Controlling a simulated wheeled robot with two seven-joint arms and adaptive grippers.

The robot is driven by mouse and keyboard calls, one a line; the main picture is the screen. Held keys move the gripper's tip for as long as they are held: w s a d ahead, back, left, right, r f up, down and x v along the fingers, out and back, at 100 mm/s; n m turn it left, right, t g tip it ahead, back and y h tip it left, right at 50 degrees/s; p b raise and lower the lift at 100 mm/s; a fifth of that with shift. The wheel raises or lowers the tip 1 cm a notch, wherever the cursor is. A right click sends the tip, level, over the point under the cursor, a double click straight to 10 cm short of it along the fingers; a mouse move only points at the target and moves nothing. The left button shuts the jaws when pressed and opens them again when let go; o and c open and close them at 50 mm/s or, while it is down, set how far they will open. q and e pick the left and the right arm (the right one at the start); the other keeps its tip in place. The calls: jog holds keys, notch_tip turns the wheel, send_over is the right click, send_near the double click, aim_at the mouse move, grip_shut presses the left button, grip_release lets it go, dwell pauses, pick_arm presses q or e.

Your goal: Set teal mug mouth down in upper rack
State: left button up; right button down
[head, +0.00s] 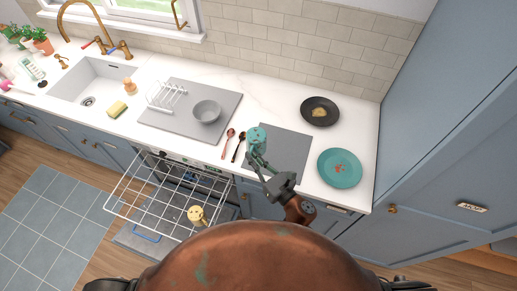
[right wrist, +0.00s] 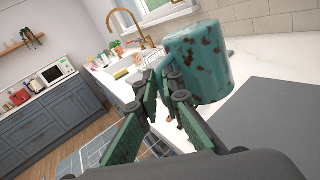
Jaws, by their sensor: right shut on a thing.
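I cannot tell for certain which end of the mug is the mouth. The upper rack (head: 150,194), white wire, is pulled out of the dishwasher below the counter, left of my right gripper. My left gripper is not in view.
A cream-yellow mug (head: 197,214) sits in the rack area. A red spoon (head: 227,138) and a dark spoon (head: 239,146) lie left of the mug. Tall blue cabinets bound the right.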

notch_tip(320, 180, up, 9)
jog(key=s+p, duration=0.2)
jog(key=p, duration=0.6)
jog(key=shift+s+a+r, duration=0.2)
jog(key=shift+s+a, duration=0.1)
jog(key=shift+a, duration=0.15)
jog(key=shift+f, duration=0.1)
